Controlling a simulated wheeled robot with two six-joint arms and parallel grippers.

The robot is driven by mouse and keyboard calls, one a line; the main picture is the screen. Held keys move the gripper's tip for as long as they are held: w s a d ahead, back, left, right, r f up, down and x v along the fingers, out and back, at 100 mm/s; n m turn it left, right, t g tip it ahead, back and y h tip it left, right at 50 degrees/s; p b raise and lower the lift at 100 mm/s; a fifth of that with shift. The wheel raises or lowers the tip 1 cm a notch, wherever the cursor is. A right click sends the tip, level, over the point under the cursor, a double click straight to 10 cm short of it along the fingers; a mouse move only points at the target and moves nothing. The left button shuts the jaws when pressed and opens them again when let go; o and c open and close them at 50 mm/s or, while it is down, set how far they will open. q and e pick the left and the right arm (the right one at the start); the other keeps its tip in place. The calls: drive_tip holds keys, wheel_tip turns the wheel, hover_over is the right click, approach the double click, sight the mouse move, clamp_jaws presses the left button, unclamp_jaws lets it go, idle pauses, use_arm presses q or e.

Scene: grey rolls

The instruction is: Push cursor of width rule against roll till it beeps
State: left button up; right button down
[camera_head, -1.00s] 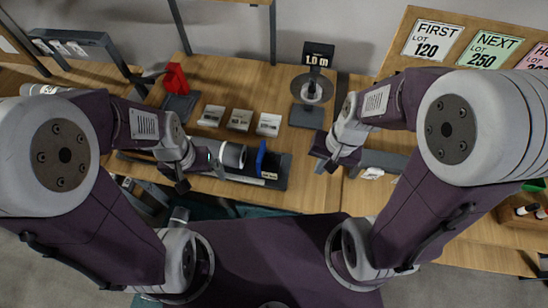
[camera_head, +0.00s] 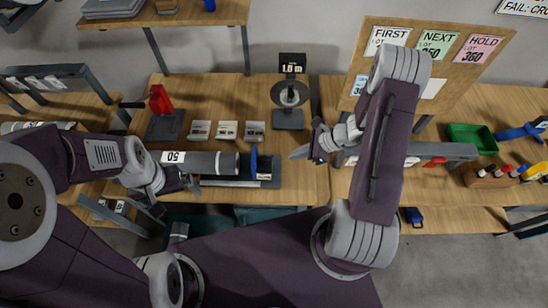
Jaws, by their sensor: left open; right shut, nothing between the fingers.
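A grey roll (camera_head: 212,163) marked 50 lies on the dark width rule (camera_head: 267,184) on the bench. The rule's blue cursor (camera_head: 253,162) stands upright just right of the roll's right end, with what looks like a narrow gap between them. A small display block (camera_head: 264,173) sits beside the cursor. My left gripper (camera_head: 177,194) is open at the front of the roll's left part; I cannot tell whether it touches. My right gripper (camera_head: 298,154) is shut and empty, pointing left, to the right of the cursor and apart from it.
Behind the rule stand several small white cards (camera_head: 227,130), a red device (camera_head: 160,98) and a round gauge with display (camera_head: 290,94). At right are a lot board (camera_head: 436,62), a green tray (camera_head: 471,138) and a wooden marker holder (camera_head: 490,178). Bench behind the cursor is partly clear.

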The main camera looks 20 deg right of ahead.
approach(262, 163)
wheel_tip(262, 163, down, 2)
drive_tip(key=s+d, duration=0.1)
drive_tip(key=d, duration=0.1)
drive_tip(key=a, duration=0.1)
drive_tip(key=w+a+p, duration=0.1)
drive_tip(key=a+p, duration=0.1)
drive_tip(key=shift+w+a+f, duration=0.15)
drive_tip(key=shift+w+f, duration=0.15)
drive_tip(key=shift+w, duration=0.05)
